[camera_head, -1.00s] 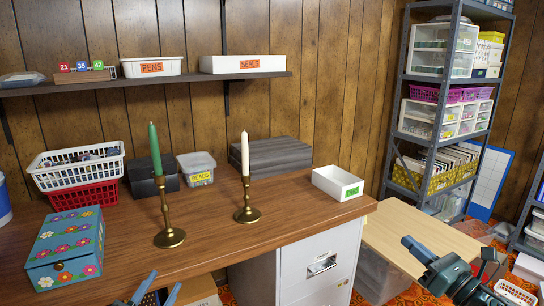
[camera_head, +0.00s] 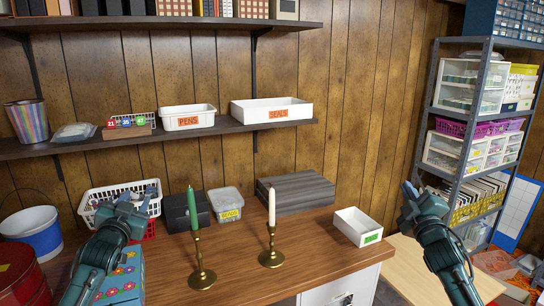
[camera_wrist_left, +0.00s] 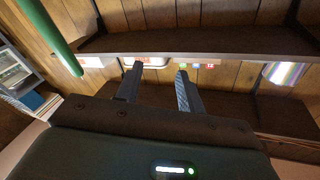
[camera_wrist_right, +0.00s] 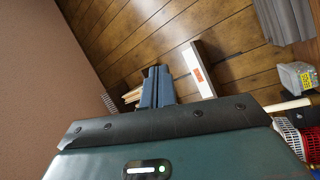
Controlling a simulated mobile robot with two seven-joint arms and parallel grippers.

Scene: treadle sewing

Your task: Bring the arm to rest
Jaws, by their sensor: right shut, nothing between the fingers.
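My left gripper (camera_head: 137,194) is raised at the left of the head view, in front of the white basket and above the flowered box. In the left wrist view its two fingers (camera_wrist_left: 158,76) stand apart with nothing between them. My right gripper (camera_head: 407,190) is raised at the right, beyond the right end of the wooden counter (camera_head: 240,273) and in front of the panelled wall. In the right wrist view its fingers (camera_wrist_right: 158,74) are together and hold nothing. Both arms point upward, clear of the counter.
A green candle (camera_head: 194,209) and a white candle (camera_head: 271,207) stand upright in brass holders (camera_head: 202,279) on the counter. A white basket (camera_head: 95,199), flowered box (camera_head: 130,270), beads tub (camera_head: 227,204) and white tray (camera_head: 357,227) are nearby. A metal shelf rack (camera_head: 427,110) stands at right.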

